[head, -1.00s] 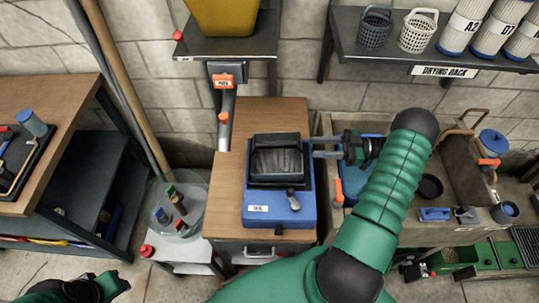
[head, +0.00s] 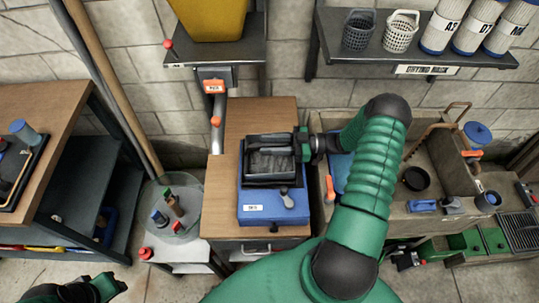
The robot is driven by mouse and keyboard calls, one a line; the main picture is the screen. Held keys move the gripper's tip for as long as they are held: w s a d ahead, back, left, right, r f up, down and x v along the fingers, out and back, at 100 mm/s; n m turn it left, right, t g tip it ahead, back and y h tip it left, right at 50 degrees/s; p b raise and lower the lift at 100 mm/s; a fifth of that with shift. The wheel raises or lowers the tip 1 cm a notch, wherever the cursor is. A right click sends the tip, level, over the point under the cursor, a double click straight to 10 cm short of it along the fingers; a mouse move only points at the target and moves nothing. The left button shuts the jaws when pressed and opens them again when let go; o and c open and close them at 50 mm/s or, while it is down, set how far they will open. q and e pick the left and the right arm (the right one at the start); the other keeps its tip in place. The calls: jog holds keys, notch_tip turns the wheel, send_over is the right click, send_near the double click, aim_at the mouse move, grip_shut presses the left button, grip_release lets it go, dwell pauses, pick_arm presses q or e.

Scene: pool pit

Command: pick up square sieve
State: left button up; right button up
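The square sieve (head: 270,165) is a dark, square, open-topped frame. It is at the top of a blue box-shaped device (head: 268,213) on the wooden cabinet, in the middle of the head view. My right gripper (head: 299,146) is at the sieve's right edge, reaching in from the right. Its fingertips are largely hidden against the dark rim, so I cannot tell whether they are closed on it. I also cannot tell whether the sieve rests on the device or is slightly raised. My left gripper (head: 72,291) is low at the bottom left, away from the sieve.
A glass bowl (head: 151,223) with small items stands left of the cabinet (head: 222,180). A sink-like bench (head: 400,218) with tools is right of it. A shelf with baskets and cylinders (head: 440,28) hangs above right. A yellow bin (head: 210,18) stands above the cabinet.

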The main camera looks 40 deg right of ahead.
grip_shut()
dwell(1.2)
